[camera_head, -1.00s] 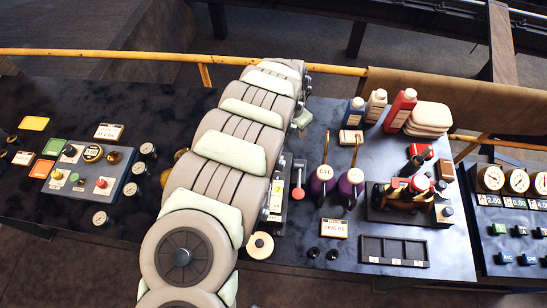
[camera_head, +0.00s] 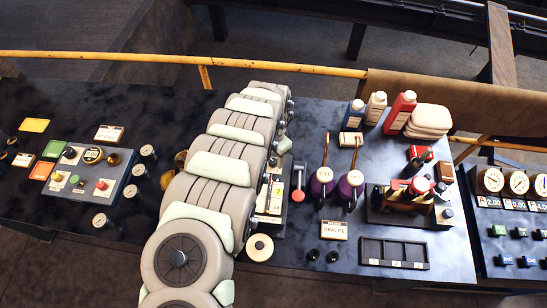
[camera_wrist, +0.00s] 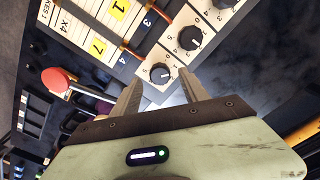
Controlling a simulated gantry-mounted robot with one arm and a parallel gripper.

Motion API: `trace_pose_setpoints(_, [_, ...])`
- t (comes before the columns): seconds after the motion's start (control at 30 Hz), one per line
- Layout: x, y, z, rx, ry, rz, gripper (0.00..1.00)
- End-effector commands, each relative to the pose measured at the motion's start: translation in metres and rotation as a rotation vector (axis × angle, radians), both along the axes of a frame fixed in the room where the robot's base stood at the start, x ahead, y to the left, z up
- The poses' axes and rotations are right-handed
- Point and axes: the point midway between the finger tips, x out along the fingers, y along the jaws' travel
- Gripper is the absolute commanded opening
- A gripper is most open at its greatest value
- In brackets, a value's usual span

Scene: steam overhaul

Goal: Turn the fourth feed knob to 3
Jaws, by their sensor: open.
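In the wrist view, a row of black round knobs with white pointer marks sits on pale numbered dial plates. The nearest knob (camera_wrist: 160,73) lies just beyond my gripper (camera_wrist: 162,86), whose two fingers are apart with nothing between them. A second knob (camera_wrist: 190,38) and a third knob (camera_wrist: 222,3), cut by the frame edge, lie farther along the row. In the head view my arm hides the gripper and the knobs.
A red-topped lever (camera_wrist: 58,80) stands left of my fingers in the wrist view; it also shows in the head view (camera_head: 299,182). Two purple oil cans (camera_head: 336,184), a parts tray (camera_head: 394,252) and a vise-like fixture (camera_head: 410,205) stand to the right.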

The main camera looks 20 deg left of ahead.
Motion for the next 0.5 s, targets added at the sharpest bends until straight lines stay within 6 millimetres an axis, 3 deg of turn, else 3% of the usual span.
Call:
trace_pose_setpoints(0.23, [0.0,0.0,-0.017,0.0,-0.001,0.0,0.52])
trace_pose_setpoints(0.5, [0.0,0.001,-0.02,0.001,0.0,0.001,0.52])
